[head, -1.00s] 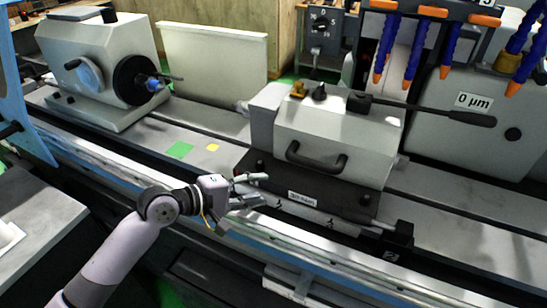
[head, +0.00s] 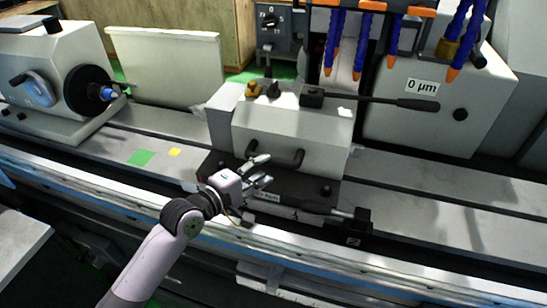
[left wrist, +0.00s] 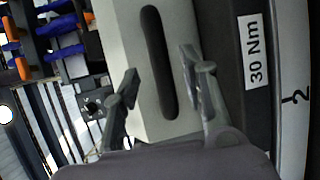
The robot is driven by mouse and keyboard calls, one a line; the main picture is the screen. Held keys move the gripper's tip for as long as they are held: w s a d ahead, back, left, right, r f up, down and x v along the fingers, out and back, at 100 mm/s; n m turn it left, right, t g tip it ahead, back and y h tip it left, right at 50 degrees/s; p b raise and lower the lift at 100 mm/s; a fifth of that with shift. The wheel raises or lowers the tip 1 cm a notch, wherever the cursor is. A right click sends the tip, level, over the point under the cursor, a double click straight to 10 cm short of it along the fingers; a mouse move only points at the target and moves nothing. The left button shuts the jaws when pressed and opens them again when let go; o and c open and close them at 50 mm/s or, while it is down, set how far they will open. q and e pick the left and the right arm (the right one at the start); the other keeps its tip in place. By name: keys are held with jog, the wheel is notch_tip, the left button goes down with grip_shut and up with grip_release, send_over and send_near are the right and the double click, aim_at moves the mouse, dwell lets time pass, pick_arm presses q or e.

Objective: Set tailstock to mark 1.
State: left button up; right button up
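The tailstock (head: 290,130) is a light grey box on a black base, standing on the machine bed. Its black front handle (head: 275,156) shows as a dark bar in the left wrist view (left wrist: 158,65). My left gripper (head: 264,171) is just in front of the handle's left part. In the left wrist view its fingers (left wrist: 162,95) are apart, with the handle between them in the picture and nothing visibly gripped. A "30 Nm" label (left wrist: 253,52) is on the base, and a figure 2 (left wrist: 295,97) is on the strip beside it. Mark 1 cannot be made out. My right gripper is out of view.
The workhead (head: 60,75) stands at the left end of the bed. A long lever (head: 375,100) sticks out right from the tailstock top. Blue coolant hoses (head: 362,40) hang behind it. The bed right of the tailstock (head: 430,190) is clear.

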aim_at(270, 164)
pick_arm(q)
jog(key=x, duration=0.5)
jog(key=shift+w+d+p, duration=0.1)
jog(key=shift+w+p, duration=0.05)
jog(key=shift+p, duration=0.15)
jog(key=shift+c, duration=0.5)
grip_shut()
